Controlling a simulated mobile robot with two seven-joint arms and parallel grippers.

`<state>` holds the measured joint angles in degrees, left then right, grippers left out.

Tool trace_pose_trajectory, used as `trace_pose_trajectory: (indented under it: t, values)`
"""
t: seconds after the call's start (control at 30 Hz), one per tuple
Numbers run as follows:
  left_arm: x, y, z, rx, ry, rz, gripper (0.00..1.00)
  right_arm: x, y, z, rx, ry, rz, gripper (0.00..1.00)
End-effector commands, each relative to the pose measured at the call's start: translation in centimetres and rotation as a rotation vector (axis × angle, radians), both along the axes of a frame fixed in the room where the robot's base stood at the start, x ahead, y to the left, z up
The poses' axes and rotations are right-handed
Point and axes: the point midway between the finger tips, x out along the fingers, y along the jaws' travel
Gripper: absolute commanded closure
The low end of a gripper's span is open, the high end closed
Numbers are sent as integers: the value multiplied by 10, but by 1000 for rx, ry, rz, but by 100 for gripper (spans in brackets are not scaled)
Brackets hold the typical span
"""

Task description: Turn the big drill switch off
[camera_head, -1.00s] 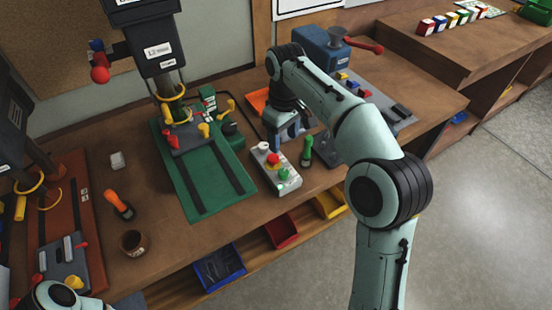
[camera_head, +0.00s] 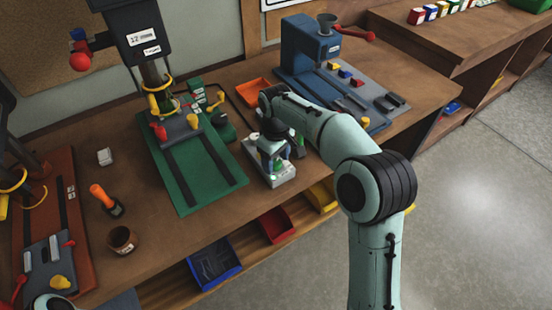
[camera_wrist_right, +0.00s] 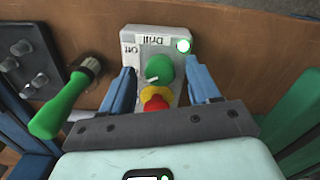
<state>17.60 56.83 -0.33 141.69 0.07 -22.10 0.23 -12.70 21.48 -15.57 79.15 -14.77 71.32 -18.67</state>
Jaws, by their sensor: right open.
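The grey control box (camera_head: 252,153) stands on the bench, partly hidden by my right gripper (camera_head: 271,153). In the wrist view the box (camera_wrist_right: 143,37) carries upside-down lettering reading "Drill" and "Off", and a small white light ringed in green (camera_wrist_right: 184,46). A round green knob (camera_wrist_right: 160,68) with a white mark sits below the lettering. Beside it is a red and yellow button (camera_wrist_right: 155,98). My right gripper (camera_wrist_right: 160,80) is open, its blue fingers on either side of the knob, with no clear contact. The big drill (camera_head: 140,30) stands on a green base. My left gripper is not visible.
A green-handled tool (camera_wrist_right: 62,103) lies close beside the box. A blue machine (camera_head: 310,50) stands behind to the right. Colored bins (camera_head: 275,225) hang under the front edge.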

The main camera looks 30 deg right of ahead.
Motion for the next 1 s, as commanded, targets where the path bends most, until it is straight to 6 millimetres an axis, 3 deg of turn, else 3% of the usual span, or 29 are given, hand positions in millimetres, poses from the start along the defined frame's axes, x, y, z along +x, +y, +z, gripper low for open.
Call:
trace_pose_trajectory:
  t: [0.1, 0.27, 0.3, 0.67, 1.0]
  values:
    - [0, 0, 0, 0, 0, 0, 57, 0, 0, 0, 0, 0, 0, 39]
    - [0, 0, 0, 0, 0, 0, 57, 0, 0, 0, 0, 0, 0, 91]
    - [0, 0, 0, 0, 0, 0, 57, 0, 0, 0, 0, 0, 0, 95]
    - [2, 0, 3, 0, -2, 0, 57, 0, 0, 1, 0, 0, -50, 95]
    - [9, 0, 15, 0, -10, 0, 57, 0, 0, 2, 0, 0, -289, 95]
